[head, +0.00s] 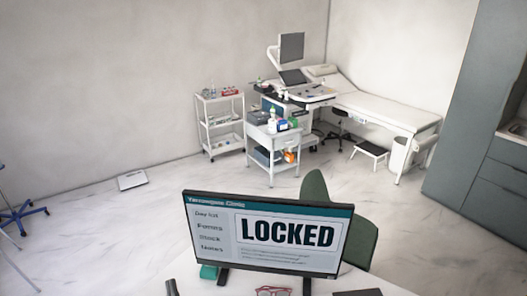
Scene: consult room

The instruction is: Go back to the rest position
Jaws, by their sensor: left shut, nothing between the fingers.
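A small dark tip at the bottom edge, left of the monitor, looks like my left gripper (171,288). Only a little of it shows, over the near white desk (190,268). It is shut and holds nothing. The monitor (270,233) stands on the desk to its right and shows the word LOCKED. My right gripper is not in view.
Red-framed glasses (273,291) and a dark flat item (358,292) lie on the desk. A green chair (360,235) stands behind the monitor. Farther off are a trolley (272,150), a shelf cart (220,120) and an exam couch (375,108). Open floor lies between.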

